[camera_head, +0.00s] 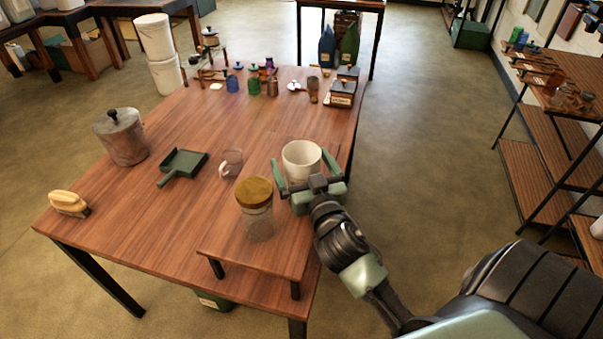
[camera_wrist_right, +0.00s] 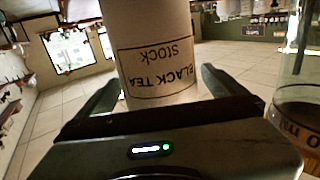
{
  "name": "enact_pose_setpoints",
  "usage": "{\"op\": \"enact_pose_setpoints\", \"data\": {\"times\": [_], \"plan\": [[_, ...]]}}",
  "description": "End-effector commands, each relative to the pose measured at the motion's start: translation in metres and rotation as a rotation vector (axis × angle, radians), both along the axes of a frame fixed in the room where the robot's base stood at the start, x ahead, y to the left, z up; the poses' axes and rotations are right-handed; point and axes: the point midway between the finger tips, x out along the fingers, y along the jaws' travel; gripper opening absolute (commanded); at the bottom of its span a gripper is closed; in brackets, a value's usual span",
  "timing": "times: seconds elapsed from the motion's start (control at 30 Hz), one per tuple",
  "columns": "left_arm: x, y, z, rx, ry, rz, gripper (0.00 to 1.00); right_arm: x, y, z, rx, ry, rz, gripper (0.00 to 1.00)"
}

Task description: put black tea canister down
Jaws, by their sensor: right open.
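The black tea canister (camera_head: 301,158) is a white cylinder, open at the top in the head view. It appears to stand upright on the low wooden riser (camera_head: 290,225) at the right side of the table. In the right wrist view the canister (camera_wrist_right: 155,40) shows its label, "BLACK TEA STOCK", upside down. My right gripper (camera_head: 303,175) is open, with one finger on each side of the canister. The fingers (camera_wrist_right: 160,88) also show spread around it in the wrist view, with gaps beside it. The canister's base is hidden by the gripper in the head view. My left gripper is out of view.
A glass jar with a wooden lid (camera_head: 257,212) stands on the riser, close left of my gripper. Small bottles line the back. The table's middle is clear.

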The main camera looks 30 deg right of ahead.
Motion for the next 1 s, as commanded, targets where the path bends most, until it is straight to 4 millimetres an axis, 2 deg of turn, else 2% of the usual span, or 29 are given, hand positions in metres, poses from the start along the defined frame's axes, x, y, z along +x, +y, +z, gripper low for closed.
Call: {"op": "enact_pose_setpoints", "data": {"times": [0.13, 0.17, 0.4, 0.43, 0.47, 0.77, 0.87, 1.0], "plan": [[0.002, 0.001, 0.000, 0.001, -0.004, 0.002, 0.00, 0.000, 0.000, -0.001, 0.000, 0.000, 0.000, 0.99], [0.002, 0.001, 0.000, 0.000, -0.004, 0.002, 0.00, 0.000, 0.000, -0.001, 0.000, 0.000, 0.000, 0.96], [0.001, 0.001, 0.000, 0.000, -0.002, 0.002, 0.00, 0.000, 0.000, -0.001, 0.000, 0.000, 0.001, 0.29], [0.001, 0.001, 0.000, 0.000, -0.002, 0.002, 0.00, 0.000, 0.000, 0.000, 0.000, -0.001, 0.001, 0.28], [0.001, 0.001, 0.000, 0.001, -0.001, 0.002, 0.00, 0.000, 0.000, 0.000, 0.000, -0.001, 0.001, 0.21], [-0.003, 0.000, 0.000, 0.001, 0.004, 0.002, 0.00, 0.000, 0.000, 0.006, 0.001, -0.003, 0.001, 0.21], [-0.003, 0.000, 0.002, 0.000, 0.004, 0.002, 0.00, 0.000, 0.000, 0.016, -0.001, -0.005, 0.001, 0.21], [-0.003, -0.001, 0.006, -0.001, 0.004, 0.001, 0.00, 0.000, 0.001, 0.041, -0.001, -0.008, 0.002, 0.21]]}}
